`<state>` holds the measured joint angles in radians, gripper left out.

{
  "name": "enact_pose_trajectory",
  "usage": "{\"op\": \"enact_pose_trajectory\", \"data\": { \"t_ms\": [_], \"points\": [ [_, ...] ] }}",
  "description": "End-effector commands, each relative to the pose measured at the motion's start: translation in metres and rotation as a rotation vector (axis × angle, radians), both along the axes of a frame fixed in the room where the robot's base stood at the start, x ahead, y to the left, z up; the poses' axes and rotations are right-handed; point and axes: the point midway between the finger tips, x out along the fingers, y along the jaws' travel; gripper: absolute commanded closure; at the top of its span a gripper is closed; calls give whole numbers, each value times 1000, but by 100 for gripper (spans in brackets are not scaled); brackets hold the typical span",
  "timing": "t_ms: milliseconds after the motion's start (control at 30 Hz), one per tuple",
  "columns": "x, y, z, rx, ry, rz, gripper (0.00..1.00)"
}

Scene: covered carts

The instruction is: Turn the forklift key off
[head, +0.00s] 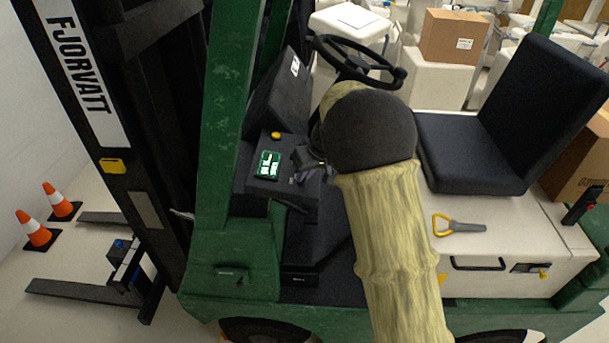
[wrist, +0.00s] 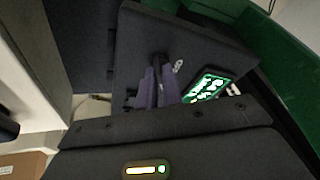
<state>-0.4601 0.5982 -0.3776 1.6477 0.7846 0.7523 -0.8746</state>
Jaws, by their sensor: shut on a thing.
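The forklift's dark dashboard (head: 258,192) is left of the steering wheel, and it also fills the upper middle of the wrist view (wrist: 205,58). My gripper (head: 310,163) is at the panel's right side, just right of the green-lit display (head: 268,164). In the wrist view, the two purple-grey fingers of my gripper (wrist: 159,88) are close together against the panel. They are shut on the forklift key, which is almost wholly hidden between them. I cannot tell the key's angle. The display also shows in the wrist view (wrist: 207,86), right of the fingers.
A yellow button (head: 276,135) sits above the display. The steering wheel (head: 358,62) is above my gripper, and the black seat (head: 470,150) is to the right. The green post (head: 232,90) and mast stand left. A yellow-handled tool (head: 460,226) lies on the white cover.

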Motion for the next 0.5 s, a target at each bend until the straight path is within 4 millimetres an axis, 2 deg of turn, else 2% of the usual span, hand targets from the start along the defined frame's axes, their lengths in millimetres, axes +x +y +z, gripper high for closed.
{"op": "enact_pose_trajectory", "data": {
  "t_ms": [267, 500],
  "points": [
    [2, -2, -5, 0, -36, 140, 100],
    [3, -3, -5, -1, -78, 338, 100]
  ]
}}
